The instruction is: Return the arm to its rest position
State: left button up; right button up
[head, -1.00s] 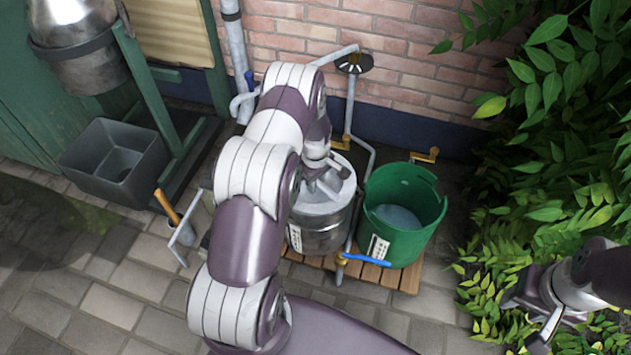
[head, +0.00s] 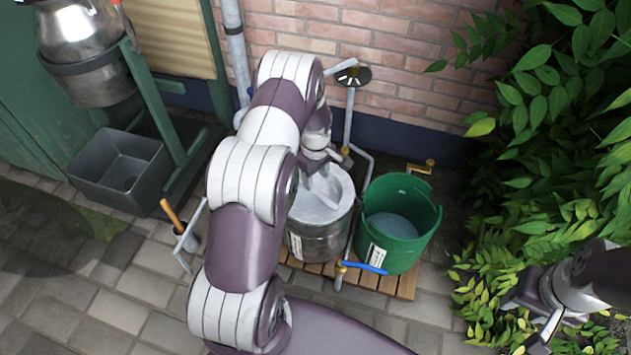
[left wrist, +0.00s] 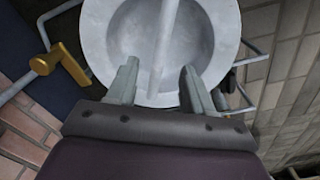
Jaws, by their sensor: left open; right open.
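My left arm comes in from the lower middle of the head view, and its gripper (head: 320,164) is over the back of a metal churn (head: 318,228). In the left wrist view the two fingers of my left gripper (left wrist: 158,85) stand apart with nothing held between them. The open grey mouth of the churn (left wrist: 200,45) lies beyond them, with a pale bar across it. My right gripper (head: 532,325) is at the lower right of the head view, near the leaves, with its fingers apart and empty.
A green bucket (head: 424,226) stands right of the churn on a wooden pallet (head: 398,283), with a blue-handled tap (head: 362,267) in front. A grey bin (head: 120,172) and a tilted churn in a green stand (head: 88,60) are at left. Leafy plants (head: 560,150) fill the right. Brick wall behind.

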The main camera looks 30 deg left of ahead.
pick_arm(q)
notch_tip(320, 180, up, 4)
jog(key=shift+r+p, duration=0.15)
jog(key=shift+p, duration=0.45)
